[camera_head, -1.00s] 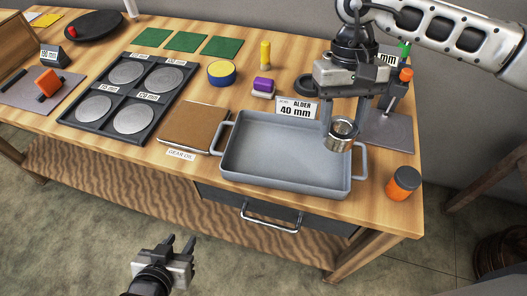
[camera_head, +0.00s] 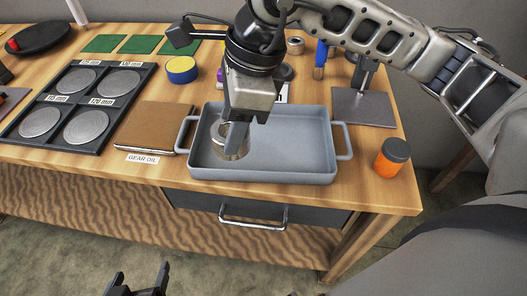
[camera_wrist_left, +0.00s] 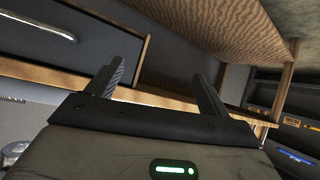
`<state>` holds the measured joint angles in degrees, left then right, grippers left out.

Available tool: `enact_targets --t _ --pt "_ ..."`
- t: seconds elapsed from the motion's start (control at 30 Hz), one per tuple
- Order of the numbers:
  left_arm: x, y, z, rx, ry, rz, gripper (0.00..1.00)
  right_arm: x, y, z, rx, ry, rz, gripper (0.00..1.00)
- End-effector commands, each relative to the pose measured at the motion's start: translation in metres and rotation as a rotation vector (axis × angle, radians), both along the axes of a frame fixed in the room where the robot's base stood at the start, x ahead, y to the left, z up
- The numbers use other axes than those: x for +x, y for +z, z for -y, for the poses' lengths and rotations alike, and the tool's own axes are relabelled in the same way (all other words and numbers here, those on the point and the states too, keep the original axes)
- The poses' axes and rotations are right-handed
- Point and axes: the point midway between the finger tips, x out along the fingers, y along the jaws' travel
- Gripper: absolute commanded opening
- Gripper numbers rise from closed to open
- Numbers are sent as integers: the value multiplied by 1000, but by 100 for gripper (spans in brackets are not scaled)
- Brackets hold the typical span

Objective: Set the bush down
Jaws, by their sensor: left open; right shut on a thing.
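The bush (camera_head: 229,146), a shiny metal ring, is inside the left part of the grey two-handled tray (camera_head: 330,150). My right gripper (camera_head: 236,138) points down over the tray and is shut on the bush. A finger covers part of the bush. I cannot tell whether its underside touches the tray floor. My left gripper (camera_head: 140,280) is open and empty, low in front of the bench; its spread fingers show in the left wrist view (camera_wrist_left: 157,92).
An orange jar with a dark lid (camera_head: 392,158) stands right of the tray. A brown book (camera_head: 153,127) with a gear oil label lies left of it, beside the dark rack of metal discs (camera_head: 84,126). A drawer handle (camera_head: 253,222) sticks out below.

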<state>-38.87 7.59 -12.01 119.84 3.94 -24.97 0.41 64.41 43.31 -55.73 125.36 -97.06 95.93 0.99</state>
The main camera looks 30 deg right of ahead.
Motion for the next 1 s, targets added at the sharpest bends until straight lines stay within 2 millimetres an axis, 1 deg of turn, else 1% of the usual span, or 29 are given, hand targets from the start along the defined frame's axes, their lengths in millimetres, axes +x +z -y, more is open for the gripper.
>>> enact_targets --t 0.03,0.2,0.3,0.43,0.6,0.67,0.77,0.93,1.0 --pt "0 -8 1 -5 0 0 80 -2 -5 -5 4 -100 6 10" --pt "3 -12 3 -25 1 16 80 -8 -5 -17 4 -489 6 10" --pt "4 -12 4 -33 1 25 80 -11 -5 -22 4 -685 5 10" --pt "4 -13 5 -41 0 31 80 -14 -4 -26 5 -874 2 10" --pt "2 -14 6 -48 -1 24 80 -13 -5 -27 2 -999 -2 10" --pt "2 -15 6 -50 -1 24 80 -8 -7 -24 2 -1016 -5 10" --pt "1 -16 7 -54 0 26 80 8 -17 -16 -1 -1026 -9 10" --pt "3 -17 7 -61 0 35 80 45 -36 1 0 -1024 -12 10" --pt "3 -13 7 -60 0 37 80 61 -40 10 -3 -1025 -9 10"
